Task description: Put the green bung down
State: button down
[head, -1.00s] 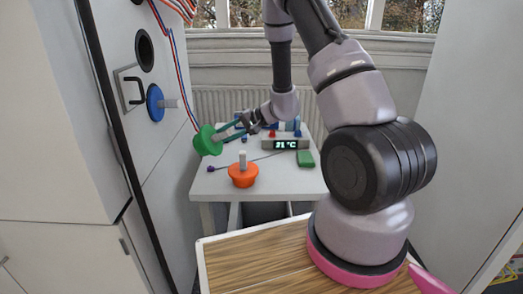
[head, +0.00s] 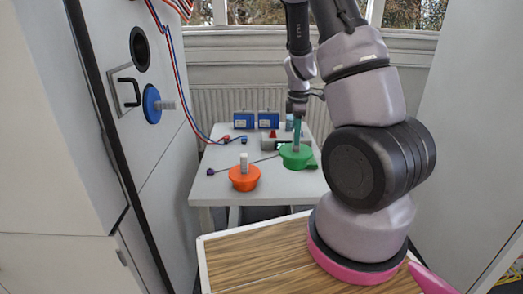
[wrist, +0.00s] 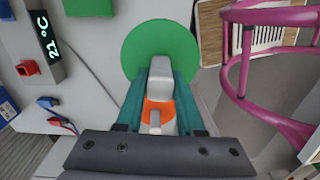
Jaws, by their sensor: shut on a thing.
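The green bung (head: 298,159) is a wide green disc with a pale grey grip. My gripper (head: 298,128) points down over the right part of the white table and is shut on this grip. In the wrist view the green disc (wrist: 160,42) shows beyond the teal fingers of my gripper (wrist: 160,85), with the grip between them. The bung is at or just above the tabletop; I cannot tell whether it touches. The disc partly covers the temperature display in the head view.
An orange bung (head: 244,178) stands on the white table (head: 215,193) to the left. Blue boxes (head: 244,120) stand at the back. Red and blue leads with clips (head: 228,140) lie left of the display (wrist: 42,50). A blue bung (head: 152,103) sits in the left cabinet wall.

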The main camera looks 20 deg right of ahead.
aim_at(297, 156)
jog(key=shift+w+d+r, duration=0.2)
jog(key=shift+w+d, duration=0.05)
jog(key=shift+d, duration=0.2)
jog(key=shift+w+d+f+n, duration=0.1)
jog(key=shift+d+f+n, duration=0.05)
jog(key=shift+f+n, duration=0.15)
notch_tip(297, 156, down, 9)
jog(key=shift+f, duration=0.1)
jog(key=c, duration=0.5)
grip_release()
